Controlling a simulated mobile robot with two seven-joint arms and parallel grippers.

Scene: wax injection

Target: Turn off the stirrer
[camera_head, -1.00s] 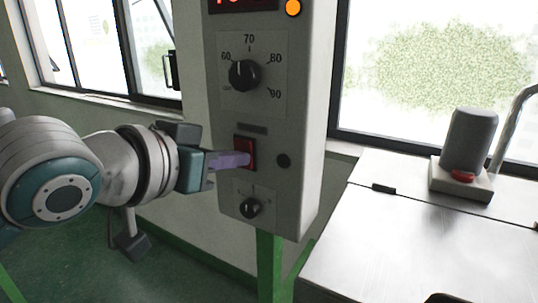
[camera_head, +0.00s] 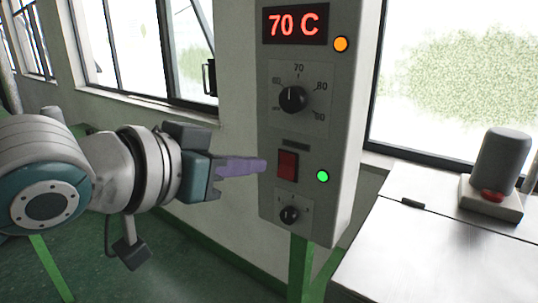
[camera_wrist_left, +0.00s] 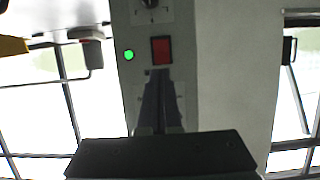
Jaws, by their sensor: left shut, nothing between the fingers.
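The grey control box (camera_head: 345,130) carries a red rocker switch (camera_head: 287,166) with a lit green lamp (camera_head: 323,176) beside it. Both also show in the wrist view, the switch (camera_wrist_left: 161,50) ahead of the fingertips and the lamp (camera_wrist_left: 129,55) to its left. My left gripper (camera_head: 262,165) is shut and empty, its purple fingers pointing at the box just left of the switch and apart from it. A grey motor-like cylinder (camera_head: 502,160) with a red button (camera_head: 492,196) stands on the metal lid at the right. My right gripper is not in view.
The box also has a red "70 C" display (camera_head: 294,25), a lit orange lamp (camera_head: 341,44), a temperature dial (camera_head: 292,99) and a small lower dial (camera_head: 289,215). The metal lid (camera_head: 430,245) spans the lower right. Windows stand behind; green floor is open at lower left.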

